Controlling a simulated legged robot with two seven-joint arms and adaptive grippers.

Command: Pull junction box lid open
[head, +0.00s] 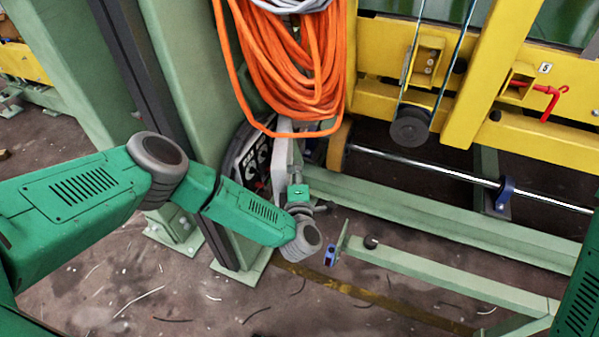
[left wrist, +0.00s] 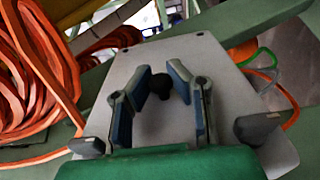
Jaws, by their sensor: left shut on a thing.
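The junction box lid is a light grey plate (head: 281,160), seen nearly edge-on in the head view, standing out from the dark box interior (head: 250,158) on the green post. In the left wrist view the lid (left wrist: 215,70) fills the middle, with a dark knob (left wrist: 160,84) on its face. My right gripper is out of view.
A coil of orange cable (head: 290,65) hangs just above the box and lid. A yellow frame (head: 480,80) with a pulley (head: 410,127) stands at the right. Green rails (head: 450,215) run low to the right. Open floor (head: 120,275) lies in front of the post.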

